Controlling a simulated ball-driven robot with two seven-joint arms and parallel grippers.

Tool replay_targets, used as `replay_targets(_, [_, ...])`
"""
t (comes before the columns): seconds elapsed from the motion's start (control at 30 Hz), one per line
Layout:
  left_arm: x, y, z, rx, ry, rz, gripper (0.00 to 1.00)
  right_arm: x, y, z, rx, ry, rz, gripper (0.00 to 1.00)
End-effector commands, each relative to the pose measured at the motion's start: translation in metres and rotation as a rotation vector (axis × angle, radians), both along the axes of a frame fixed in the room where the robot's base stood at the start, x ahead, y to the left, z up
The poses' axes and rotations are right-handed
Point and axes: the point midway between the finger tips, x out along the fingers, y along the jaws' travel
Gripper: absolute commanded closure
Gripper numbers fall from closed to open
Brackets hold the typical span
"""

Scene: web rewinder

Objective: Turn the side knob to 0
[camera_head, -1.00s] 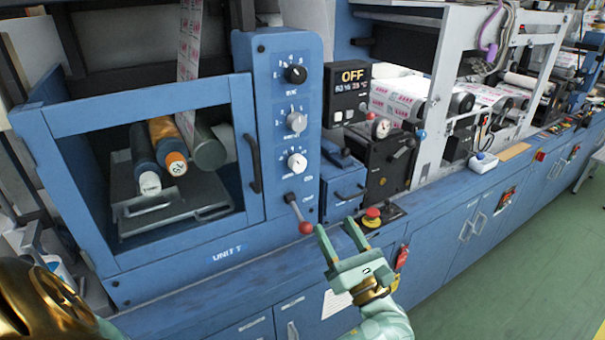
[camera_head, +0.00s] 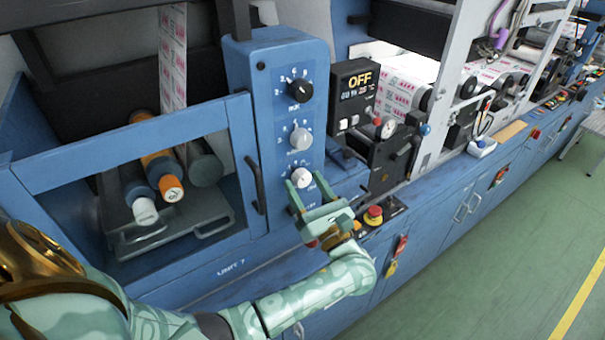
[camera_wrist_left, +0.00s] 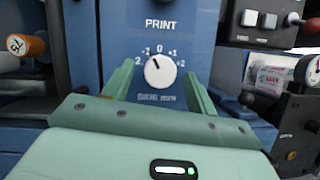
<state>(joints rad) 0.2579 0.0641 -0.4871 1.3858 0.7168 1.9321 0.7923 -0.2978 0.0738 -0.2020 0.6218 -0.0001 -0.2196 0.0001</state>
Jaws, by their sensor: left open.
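The side knob is the white knob (camera_head: 301,177), lowest of three on the blue panel. In the left wrist view the knob (camera_wrist_left: 160,71) sits on a dial marked from -2 to +2, with "PRINT" above and a small label below. Its dark mark points up and slightly left, just left of the 0. My left gripper (camera_head: 315,190) is open and empty in front of the panel, just below the knob. In the left wrist view its fingers (camera_wrist_left: 158,84) stand on either side of the knob, apparently not touching it. My right gripper is not in view.
Above are a grey knob (camera_head: 301,138) and a black knob (camera_head: 300,91). A red emergency button (camera_head: 374,213) lies right of my gripper. A door handle (camera_head: 256,186) stands left of the panel. A display reading OFF (camera_head: 356,84) is to the right.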

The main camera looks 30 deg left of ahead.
Motion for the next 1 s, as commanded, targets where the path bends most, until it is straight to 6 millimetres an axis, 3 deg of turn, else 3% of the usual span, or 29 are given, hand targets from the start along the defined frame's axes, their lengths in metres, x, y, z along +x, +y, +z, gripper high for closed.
replay_targets(0.23, [0.0,0.0,-0.001,0.0,0.001,-0.001,0.43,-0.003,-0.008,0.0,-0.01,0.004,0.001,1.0])
replay_targets(0.27, [0.0,0.0,-0.001,0.0,0.001,-0.001,0.48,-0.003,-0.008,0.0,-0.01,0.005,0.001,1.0])
replay_targets(0.4, [0.0,0.0,0.0,0.0,0.001,0.0,0.87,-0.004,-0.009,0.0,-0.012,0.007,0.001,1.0])
replay_targets(0.73, [-0.001,0.0,0.001,0.014,0.034,0.001,0.87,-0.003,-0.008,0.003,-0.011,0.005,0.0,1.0])
replay_targets(1.0, [-0.002,0.0,0.003,0.071,0.174,0.0,0.87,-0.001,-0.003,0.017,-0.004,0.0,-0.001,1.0])
